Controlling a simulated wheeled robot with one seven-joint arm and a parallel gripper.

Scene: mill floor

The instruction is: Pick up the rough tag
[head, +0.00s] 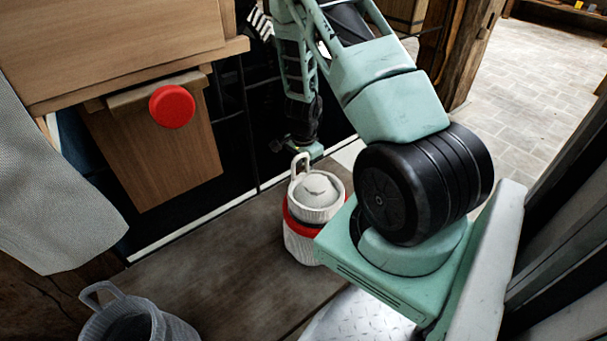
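I cannot make out a rough tag in the head view. My gripper (298,148) hangs at the end of my mint green arm, in the middle of the picture. It appears just above and behind a white ribbed container. Its fingers are small, dark and partly hidden by the container's handle, so I cannot tell whether they are open or shut or hold anything.
The white container (296,243) with a red band stands on brown floor boards. A grey handled basket (137,322) is at bottom left. A wooden cabinet (125,45) with a red round knob (172,106) fills the upper left. Paved floor (530,95) lies open at upper right.

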